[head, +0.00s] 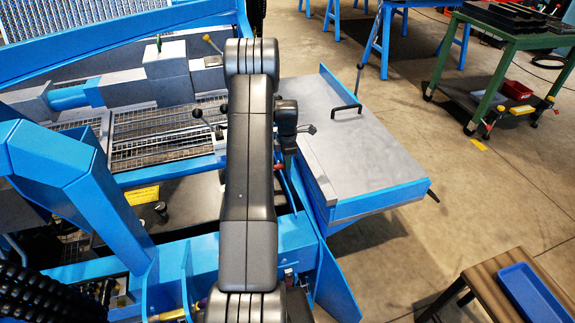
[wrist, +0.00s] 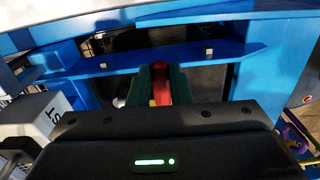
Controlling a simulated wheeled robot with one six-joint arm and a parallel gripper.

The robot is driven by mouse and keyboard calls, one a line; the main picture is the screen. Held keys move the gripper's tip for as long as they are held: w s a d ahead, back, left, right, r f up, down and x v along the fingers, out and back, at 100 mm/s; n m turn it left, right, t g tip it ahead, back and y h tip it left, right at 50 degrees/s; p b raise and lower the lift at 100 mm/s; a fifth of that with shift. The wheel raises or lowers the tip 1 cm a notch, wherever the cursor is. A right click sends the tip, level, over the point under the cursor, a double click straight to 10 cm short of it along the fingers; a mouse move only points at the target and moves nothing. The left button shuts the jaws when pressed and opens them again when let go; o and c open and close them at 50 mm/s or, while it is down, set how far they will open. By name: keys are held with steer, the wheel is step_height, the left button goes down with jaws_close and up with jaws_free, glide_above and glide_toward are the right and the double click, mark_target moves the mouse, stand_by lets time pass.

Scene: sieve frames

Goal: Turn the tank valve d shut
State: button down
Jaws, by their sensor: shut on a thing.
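A red handle (wrist: 160,82) shows in the middle of the wrist view, between the dark green fingers of my gripper (wrist: 161,92). My gripper is shut on this red handle, which I take to be the handle of tank valve d; no label on it can be read. The valve's body and its turn angle are hidden by the gripper. In the head view my gripper (head: 284,158) points down beside the arm, close to the blue machine frame, and the handle cannot be made out clearly.
A grey plate with blue edges (head: 365,150) and a black handle stands just right of my gripper. Blue beams (head: 70,185) and metal gratings (head: 160,137) lie to the left. A stool with a blue tray (head: 530,295) stands at lower right. The concrete floor between is clear.

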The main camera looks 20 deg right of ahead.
steer(key=shift+w+n, duration=0.25)
steer(key=shift+n, duration=0.05)
steer(key=c, duration=1.3)
jaws_free()
step_height(320, 180, up, 14)
steer(key=shift+f+p, duration=0.1)
steer(key=shift+p, duration=0.25)
step_height(320, 180, down, 14)
steer(key=shift+r+b, duration=0.1)
steer(key=shift+b, duration=0.35)
steer(key=shift+s, duration=0.1)
